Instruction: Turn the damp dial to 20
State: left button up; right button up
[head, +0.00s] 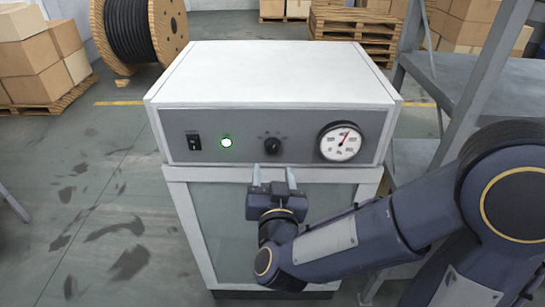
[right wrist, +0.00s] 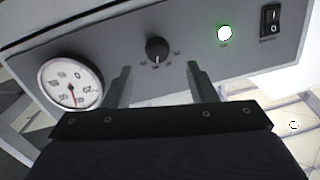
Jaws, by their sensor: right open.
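The damp dial is a small black knob (head: 272,146) in the middle of the grey front panel, with small white marks around it. It also shows in the right wrist view (right wrist: 157,50), where the marks are too small to read. My right gripper (head: 273,174) is open and empty, just below and in front of the knob. In the right wrist view its two fingers (right wrist: 158,80) stand apart on either side below the knob, not touching it. A round white gauge (head: 340,141) with a red needle sits right of the knob. My left gripper is not in view.
A lit green lamp (head: 226,142) and a black rocker switch (head: 193,140) sit left of the knob on the white cabinet (head: 275,75). A grey metal shelf (head: 465,85) stands close on the right. A cable reel (head: 140,30), boxes and pallets are behind.

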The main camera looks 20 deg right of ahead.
aim_at(273, 150)
jog(key=shift+h, duration=0.3)
jog(key=x, duration=0.7)
jog(key=shift+w+d+r+p, duration=0.15)
jog(key=shift+w+d+p, duration=0.05)
jog(key=shift+w+p, duration=0.1)
jog(key=shift+c, duration=0.2)
jog(key=c, duration=0.9)
